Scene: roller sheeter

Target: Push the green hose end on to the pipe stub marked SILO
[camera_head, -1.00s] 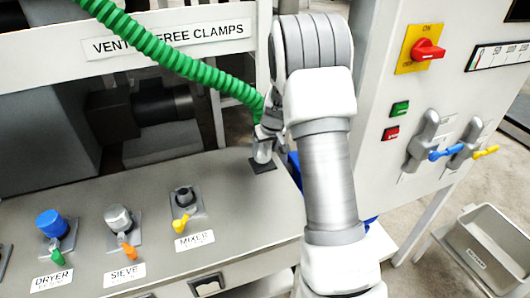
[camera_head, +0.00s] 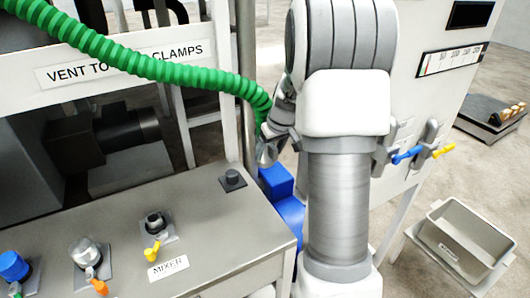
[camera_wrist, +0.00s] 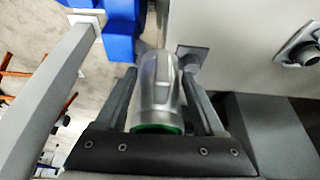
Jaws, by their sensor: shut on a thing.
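My gripper (camera_head: 272,138) is shut on the green hose end (camera_head: 266,153), a clear or silvery sleeve. In the wrist view, this hose end (camera_wrist: 157,95) lies between my two fingers, with a green band at its base. The green hose (camera_head: 140,62) runs from it to the upper left. The hose end is in the air by the bench's far right corner, beside a short dark peg (camera_head: 232,178). An open stub (camera_head: 155,222) stands above the MIXER label (camera_head: 168,267). No SILO label shows in these views.
A capped stub (camera_head: 83,252) and a blue-capped stub (camera_head: 14,265) stand to the left on the bench (camera_head: 205,215). A blue object (camera_head: 285,205) is beyond the bench edge. A control cabinet (camera_head: 425,100) and a grey bin (camera_head: 465,240) are at right.

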